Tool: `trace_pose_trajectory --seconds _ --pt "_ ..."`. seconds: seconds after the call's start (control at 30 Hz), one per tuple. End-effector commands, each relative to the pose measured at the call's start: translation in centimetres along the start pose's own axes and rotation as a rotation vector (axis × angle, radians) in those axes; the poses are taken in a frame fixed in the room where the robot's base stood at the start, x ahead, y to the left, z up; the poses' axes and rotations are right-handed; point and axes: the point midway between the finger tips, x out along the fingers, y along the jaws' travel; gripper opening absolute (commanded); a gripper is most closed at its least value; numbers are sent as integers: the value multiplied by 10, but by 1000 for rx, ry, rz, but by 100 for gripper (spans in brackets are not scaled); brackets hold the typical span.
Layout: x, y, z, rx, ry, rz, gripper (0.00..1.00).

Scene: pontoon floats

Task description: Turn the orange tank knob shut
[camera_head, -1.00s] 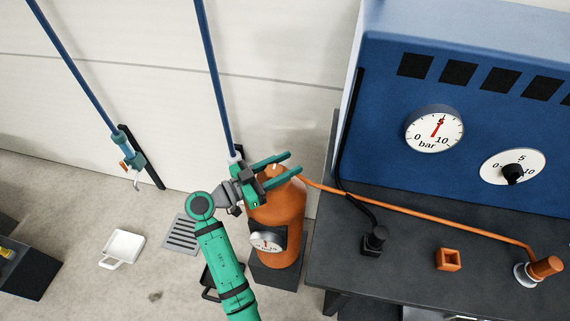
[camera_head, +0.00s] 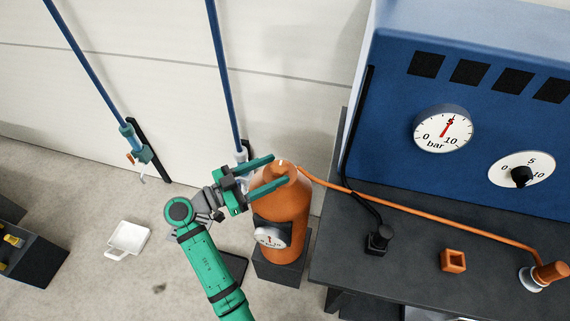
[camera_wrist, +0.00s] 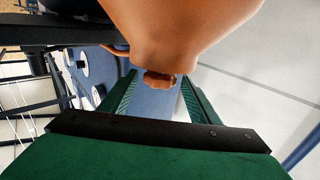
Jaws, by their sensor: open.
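The orange tank (camera_head: 288,228) stands upright on a dark base beside the bench, with a round white gauge (camera_head: 270,237) on its front. My gripper (camera_head: 279,169) is open at the tank's top, its two green fingers level and pointing right. In the wrist view, the small scalloped orange knob (camera_wrist: 160,80) shows at the tank's narrow end, between the two spread fingers as seen from there. I cannot tell whether they touch it. In the head view the fingers partly cover the tank top, and the knob is hard to make out.
An orange hose (camera_head: 400,207) runs from the tank top across the dark bench (camera_head: 400,285). A blue panel (camera_head: 400,130) with dials stands on it. An orange square piece (camera_head: 453,260) lies there. A blue pole (camera_head: 224,90) rises behind the gripper. A white scoop-like tray (camera_head: 128,238) lies on the floor.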

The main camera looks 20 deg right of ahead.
Motion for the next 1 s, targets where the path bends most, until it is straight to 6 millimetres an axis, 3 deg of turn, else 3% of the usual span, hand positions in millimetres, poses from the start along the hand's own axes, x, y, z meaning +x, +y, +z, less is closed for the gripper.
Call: trace_pose_trajectory --seconds 0.1,0.3,1.0 --pt "-20 -1 0 0 0 -2 56" --pt "-38 0 0 0 0 0 56" --pt "-41 0 0 0 0 0 56"
